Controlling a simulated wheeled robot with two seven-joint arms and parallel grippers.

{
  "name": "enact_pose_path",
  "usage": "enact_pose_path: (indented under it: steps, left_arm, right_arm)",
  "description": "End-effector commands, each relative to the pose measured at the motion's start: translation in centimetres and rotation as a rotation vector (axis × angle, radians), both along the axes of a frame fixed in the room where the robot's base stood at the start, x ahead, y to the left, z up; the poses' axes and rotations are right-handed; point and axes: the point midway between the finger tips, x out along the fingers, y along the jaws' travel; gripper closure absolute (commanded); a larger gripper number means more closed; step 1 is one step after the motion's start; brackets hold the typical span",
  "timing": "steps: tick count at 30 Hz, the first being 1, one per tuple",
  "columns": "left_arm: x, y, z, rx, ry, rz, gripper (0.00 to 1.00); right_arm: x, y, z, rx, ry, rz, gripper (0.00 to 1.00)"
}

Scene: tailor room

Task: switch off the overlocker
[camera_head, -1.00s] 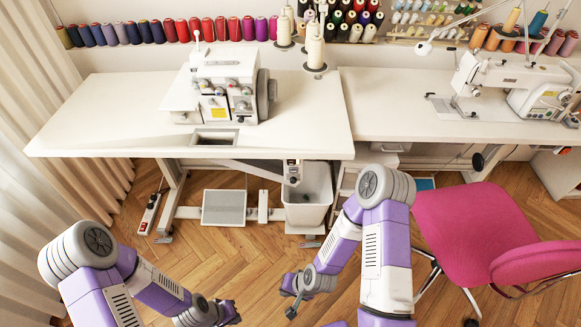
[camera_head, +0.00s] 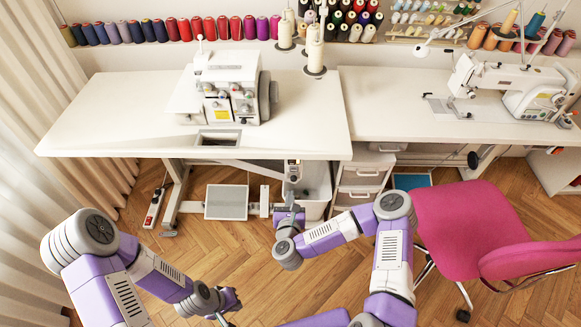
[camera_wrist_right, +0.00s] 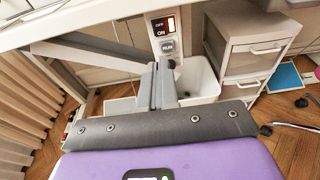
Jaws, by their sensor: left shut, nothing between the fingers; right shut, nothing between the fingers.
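The overlocker (camera_head: 228,88) is a white machine on the left table. Its switch box (camera_head: 292,172) hangs under the table's front edge. My right gripper (camera_head: 291,208) is shut and empty, just below the box in the head view. In the wrist view its fingertips (camera_wrist_right: 164,64) are just below the RUN plate; contact cannot be told. My left gripper (camera_head: 230,302) is low and away from the table; its fingers are small here.
The white table edge (camera_head: 200,155) overhangs the switch box. A white bin (camera_head: 316,190) stands behind it, with a drawer unit (camera_head: 362,178) to the right. A pedal (camera_head: 227,202) is on the floor. A pink chair (camera_head: 470,225) stands at the right.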

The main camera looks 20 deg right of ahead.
Motion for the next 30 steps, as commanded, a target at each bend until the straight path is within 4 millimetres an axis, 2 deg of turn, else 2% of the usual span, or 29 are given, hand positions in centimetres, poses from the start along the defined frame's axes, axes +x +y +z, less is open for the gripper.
enact_pose_path:
  steps: [7,11,14,25,30]
  left_arm:
    - [0.0,0.0,-0.1,0.0,0.0,0.0,1.0]
    - [0.0,0.0,-0.4,0.0,0.0,0.0,1.0]
    - [0.0,0.0,-0.9,0.0,0.0,0.0,1.0]
    - [0.0,0.0,-3.0,0.0,0.0,0.0,1.0]
    - [0.0,0.0,-3.7,0.0,0.0,0.0,1.0]
  right_arm:
    - [0.1,0.0,-0.1,-0.003,0.002,0.004,1.0]
    - [1.0,-0.2,-0.3,-0.006,0.001,0.003,1.0]
    - [2.5,-0.7,-0.6,-0.007,-0.001,0.002,1.0]
    - [9.8,-2.8,-2.2,-0.006,0.0,0.003,1.0]
    - [12.1,-3.4,-1.7,-0.006,0.001,0.004,1.0]
